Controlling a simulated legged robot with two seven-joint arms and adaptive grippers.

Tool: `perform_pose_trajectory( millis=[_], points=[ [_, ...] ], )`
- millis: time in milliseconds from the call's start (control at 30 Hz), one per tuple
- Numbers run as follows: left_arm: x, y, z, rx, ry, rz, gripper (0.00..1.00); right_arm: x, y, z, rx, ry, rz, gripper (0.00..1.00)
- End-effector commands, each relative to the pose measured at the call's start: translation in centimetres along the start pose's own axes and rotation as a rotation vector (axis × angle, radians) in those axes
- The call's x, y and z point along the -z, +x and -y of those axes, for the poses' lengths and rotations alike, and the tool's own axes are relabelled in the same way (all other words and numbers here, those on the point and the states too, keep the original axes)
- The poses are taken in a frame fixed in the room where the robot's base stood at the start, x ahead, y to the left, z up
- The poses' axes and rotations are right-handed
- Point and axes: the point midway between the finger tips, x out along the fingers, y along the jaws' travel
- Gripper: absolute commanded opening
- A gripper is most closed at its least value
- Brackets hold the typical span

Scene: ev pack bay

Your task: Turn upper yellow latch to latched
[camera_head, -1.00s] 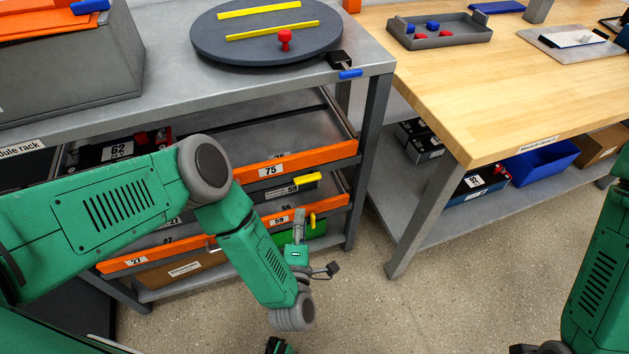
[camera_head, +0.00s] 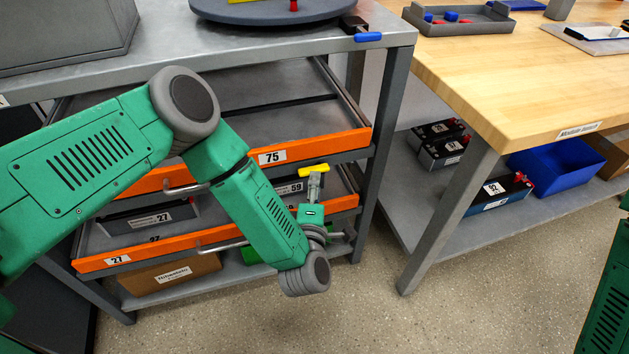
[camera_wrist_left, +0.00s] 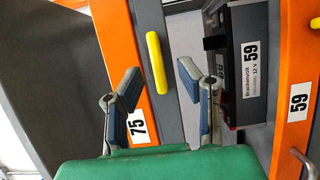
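The upper yellow latch (camera_head: 313,171) is a short yellow bar at the right of the rack, just below the orange front marked 75. It lies nearly level in the head view. In the left wrist view the yellow latch (camera_wrist_left: 156,62) lies between and just beyond my fingertips, parallel to the orange front edge. My left gripper (camera_wrist_left: 158,82) is open, one finger on each side of the bar, with visible gaps. In the head view my left gripper (camera_head: 315,187) is just below the latch. Contact is not visible. My right gripper is out of view.
The upper orange drawer front (camera_head: 275,155) and the lower orange drawer front (camera_head: 180,252) have handles and stand close to my left arm. A battery module marked 59 (camera_wrist_left: 247,60) lies beyond the fingers. A wooden bench (camera_head: 520,75) stands right; open floor lies in front.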

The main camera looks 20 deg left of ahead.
Motion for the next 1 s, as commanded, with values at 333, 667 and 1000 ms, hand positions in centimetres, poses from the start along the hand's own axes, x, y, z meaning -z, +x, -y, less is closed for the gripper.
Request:
perform_pose_trajectory(
  millis=[333, 667, 1000],
  points=[
    [0.6, 4.1, 0.1, 0.001, -0.013, 0.000, 0.32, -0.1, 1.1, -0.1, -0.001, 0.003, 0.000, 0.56],
    [0.3, 4.2, 0.0, 0.000, -0.007, 0.002, 0.20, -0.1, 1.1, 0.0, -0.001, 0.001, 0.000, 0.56],
    [-0.2, 4.0, 0.1, 0.005, -0.010, 0.012, 0.00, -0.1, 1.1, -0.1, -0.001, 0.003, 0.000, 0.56]
  ],
)
